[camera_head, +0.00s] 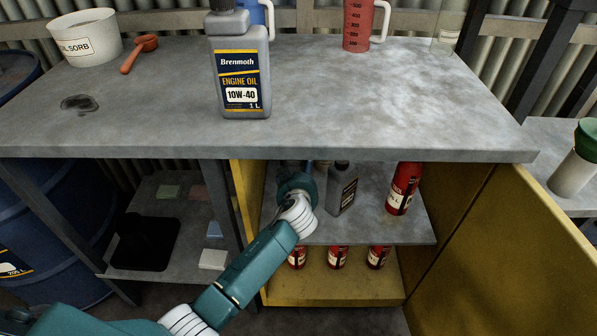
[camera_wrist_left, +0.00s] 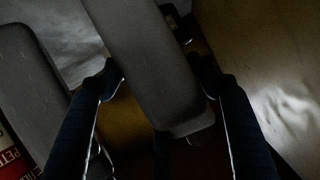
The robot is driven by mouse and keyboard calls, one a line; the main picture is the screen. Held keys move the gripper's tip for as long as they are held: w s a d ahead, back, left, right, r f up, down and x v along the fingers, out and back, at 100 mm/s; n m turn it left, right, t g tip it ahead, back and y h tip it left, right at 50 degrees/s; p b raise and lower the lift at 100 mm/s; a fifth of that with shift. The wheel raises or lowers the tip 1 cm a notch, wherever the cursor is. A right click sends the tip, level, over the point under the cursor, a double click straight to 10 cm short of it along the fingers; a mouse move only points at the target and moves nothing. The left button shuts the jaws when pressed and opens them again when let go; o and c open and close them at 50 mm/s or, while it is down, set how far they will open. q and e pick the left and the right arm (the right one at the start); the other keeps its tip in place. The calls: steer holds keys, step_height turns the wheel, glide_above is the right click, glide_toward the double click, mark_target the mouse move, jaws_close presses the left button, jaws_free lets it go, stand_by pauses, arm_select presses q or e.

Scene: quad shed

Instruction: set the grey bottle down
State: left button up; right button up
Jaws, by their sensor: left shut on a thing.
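In the left wrist view a plain grey bottle (camera_wrist_left: 155,60) lies between the two fingers of my left gripper (camera_wrist_left: 155,80), which is shut on it. In the head view my left arm reaches into the yellow cabinet, and its wrist and gripper (camera_head: 296,185) are at the upper shelf (camera_head: 375,228). They hide the held bottle there, so I cannot tell whether it touches the shelf. A second grey bottle (camera_head: 343,188) stands upright on that shelf, right of the gripper. A grey bottle (camera_wrist_left: 28,85) with a red-and-dark label also shows at the left of the wrist view.
A red bottle (camera_head: 403,189) stands at the shelf's right, with several red bottles below. The worktop (camera_head: 400,105) overhangs the cabinet and carries a grey engine oil bottle (camera_head: 240,75). The yellow door (camera_head: 500,250) is open at right. Bare shelf shows between the grey and red bottles.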

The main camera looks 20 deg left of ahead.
arm_select(q)
steer(key=shift+w+r, duration=0.1)
steer(key=shift+r, duration=0.1)
steer(key=o, duration=1.9)
steer(key=shift+f, duration=0.2)
arm_select(e)
steer(key=shift+w+r, duration=0.1)
steer(key=shift+r, duration=0.1)
arm_select(q)
steer(key=shift+o, duration=0.2)
steer(key=p+v, duration=0.2)
steer(key=v, duration=1)
arm_select(e)
steer(key=s+f, duration=0.3)
steer(key=f, duration=0.3)
steer(key=shift+s+d+f, duration=0.2)
steer(key=shift+s+f, duration=0.05)
steer(key=shift+s, duration=0.15)
steer(key=shift+r, duration=0.1)
